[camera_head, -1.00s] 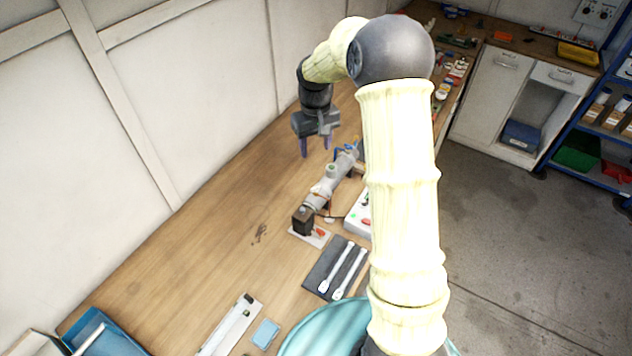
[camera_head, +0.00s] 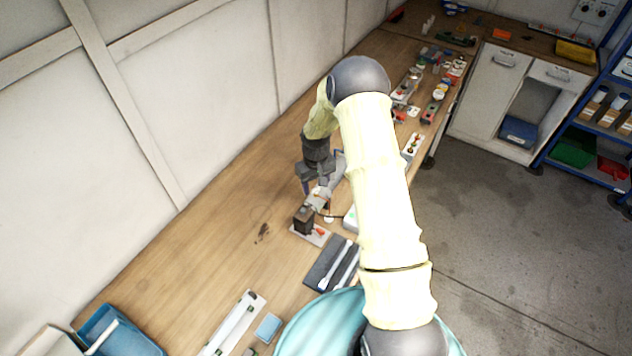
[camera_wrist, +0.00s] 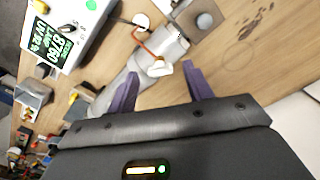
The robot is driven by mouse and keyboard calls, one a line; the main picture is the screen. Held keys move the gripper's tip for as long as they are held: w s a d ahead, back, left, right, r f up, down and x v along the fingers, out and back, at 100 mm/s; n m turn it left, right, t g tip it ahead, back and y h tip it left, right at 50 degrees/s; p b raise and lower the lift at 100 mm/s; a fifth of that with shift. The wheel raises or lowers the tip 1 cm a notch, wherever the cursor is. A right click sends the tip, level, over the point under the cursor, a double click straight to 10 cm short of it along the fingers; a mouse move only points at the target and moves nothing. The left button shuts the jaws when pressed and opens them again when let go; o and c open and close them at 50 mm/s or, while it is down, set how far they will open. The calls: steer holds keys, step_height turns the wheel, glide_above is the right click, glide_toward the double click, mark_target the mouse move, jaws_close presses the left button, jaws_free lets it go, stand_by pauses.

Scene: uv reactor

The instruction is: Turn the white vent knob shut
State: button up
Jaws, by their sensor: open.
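The white vent knob (camera_wrist: 158,69) shows in the wrist view on the side of the grey reactor tube (camera_wrist: 140,65). My gripper (camera_wrist: 160,70) is open, with its two purple fingertips on either side of the knob in that picture; I cannot tell whether either touches it. The head view shows my gripper (camera_head: 312,185) low over the reactor tube (camera_head: 319,197), partly hiding it. I cannot make out the knob in the head view.
A controller box (camera_wrist: 75,30) with a lit display stands beside the tube. A dark block (camera_head: 303,220) is at the tube's near end. A dark mat (camera_head: 322,266) with white tools lies nearer. The bench (camera_head: 215,240) to the left is mostly clear.

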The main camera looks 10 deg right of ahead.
steer(key=shift+f, duration=0.35)
steer(key=c, duration=1)
